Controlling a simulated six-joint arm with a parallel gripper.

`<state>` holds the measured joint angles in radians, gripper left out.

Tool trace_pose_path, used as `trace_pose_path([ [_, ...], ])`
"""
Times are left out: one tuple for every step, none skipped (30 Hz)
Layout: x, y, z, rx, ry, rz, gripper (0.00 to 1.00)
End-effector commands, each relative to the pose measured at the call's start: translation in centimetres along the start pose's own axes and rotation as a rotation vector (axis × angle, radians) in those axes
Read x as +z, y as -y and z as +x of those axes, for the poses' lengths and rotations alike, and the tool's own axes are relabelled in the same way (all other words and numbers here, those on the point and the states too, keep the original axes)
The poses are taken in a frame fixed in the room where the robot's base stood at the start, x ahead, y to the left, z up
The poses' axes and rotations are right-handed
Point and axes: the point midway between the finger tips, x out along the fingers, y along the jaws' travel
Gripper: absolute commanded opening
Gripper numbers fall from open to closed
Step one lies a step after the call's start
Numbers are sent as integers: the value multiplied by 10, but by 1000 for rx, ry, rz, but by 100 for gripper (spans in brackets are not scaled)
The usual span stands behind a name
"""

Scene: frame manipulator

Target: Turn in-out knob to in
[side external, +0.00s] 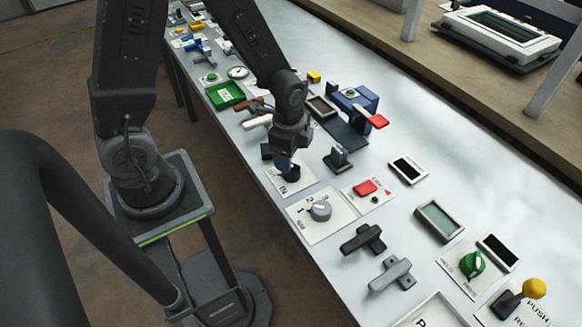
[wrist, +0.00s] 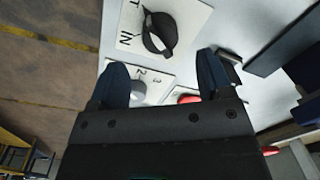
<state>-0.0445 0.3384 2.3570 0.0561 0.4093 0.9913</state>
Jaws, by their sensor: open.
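The in-out knob (wrist: 160,32) is black and sits on a white plate (wrist: 190,14) at the top of the wrist view. The letters IN and a T show at the plate's left side. In the side view the plate (side external: 298,184) lies under my gripper (side external: 285,164), and the knob is partly hidden by it. In the wrist view my gripper (wrist: 160,70) is open, with its two dark blue fingers wide apart and nothing between them. The knob appears beyond the fingertips, roughly in line with the gap. I cannot tell which label the knob points to.
A grey numbered dial (side external: 320,211) is beside the in-out plate, with a red button (side external: 365,187) to its right. A dark upright fixture (side external: 338,158) stands close to my gripper. A blue device (side external: 352,101) is farther back.

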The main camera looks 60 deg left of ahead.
Motion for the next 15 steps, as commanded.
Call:
trace_pose_path([
  [1,-1,11,6,3,0,73],
  [1,-1,16,5,3,0,73],
  [1,-1,23,5,3,0,73],
  [1,-1,27,5,3,0,73],
  [1,-1,32,5,3,0,73],
  [1,-1,37,4,2,0,73],
  [1,-1,41,4,3,0,73],
  [1,-1,44,2,2,0,73],
  [1,-1,48,3,2,-1,73],
  [0,0,51,2,2,-1,73],
  [0,0,53,1,1,-1,73],
  [0,0,56,1,1,-1,73],
  [0,0,57,1,1,0,73],
  [0,0,58,1,1,0,73],
  [0,0,60,0,0,0,73],
])
